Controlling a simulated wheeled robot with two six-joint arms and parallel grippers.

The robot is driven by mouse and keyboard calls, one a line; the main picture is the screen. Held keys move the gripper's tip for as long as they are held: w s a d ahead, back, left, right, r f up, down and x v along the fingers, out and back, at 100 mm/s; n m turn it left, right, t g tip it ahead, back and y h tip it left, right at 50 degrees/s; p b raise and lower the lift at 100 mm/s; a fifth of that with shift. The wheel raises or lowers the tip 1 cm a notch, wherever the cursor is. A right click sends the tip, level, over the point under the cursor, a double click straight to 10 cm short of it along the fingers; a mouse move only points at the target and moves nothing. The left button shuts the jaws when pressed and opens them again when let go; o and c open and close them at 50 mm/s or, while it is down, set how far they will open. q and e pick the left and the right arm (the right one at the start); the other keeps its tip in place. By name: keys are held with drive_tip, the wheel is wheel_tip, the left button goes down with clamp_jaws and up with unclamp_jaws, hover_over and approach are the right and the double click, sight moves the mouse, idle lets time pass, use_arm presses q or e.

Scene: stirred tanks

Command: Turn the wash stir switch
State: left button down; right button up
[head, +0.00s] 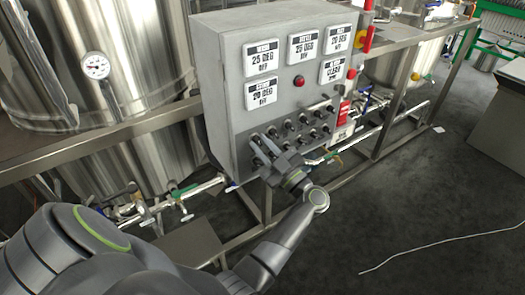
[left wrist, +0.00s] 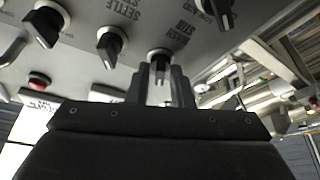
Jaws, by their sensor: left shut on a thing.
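The grey control box (head: 225,95) stands at the centre of the head view, with rows of black knobs on its lower front. The wash stir switch (left wrist: 160,54) is a black knob under a label that reads like "WASH STIR" in the left wrist view. My left gripper (left wrist: 163,75) is shut on this switch, its two fingers on either side of the knob. In the head view my left gripper (head: 265,152) is at the lower left of the knob rows and its arm hides some knobs. My right gripper is not in view.
A neighbouring knob (left wrist: 111,45) marked "SETTLE" is close beside the fingers. A red button (head: 299,81) and several label plates (head: 261,58) are higher on the box. Steel tanks (head: 105,60) and a frame rail (head: 90,143) stand behind. Pipes with valves (head: 180,195) run below.

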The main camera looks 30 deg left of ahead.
use_arm(q)
drive_tip(key=shift+n+g, duration=0.4)
drive_tip(key=shift+n, duration=0.3)
drive_tip(key=shift+b, duration=0.3)
drive_tip(key=c, duration=1.5)
unclamp_jaws()
drive_tip(key=shift+d+f, duration=0.1)
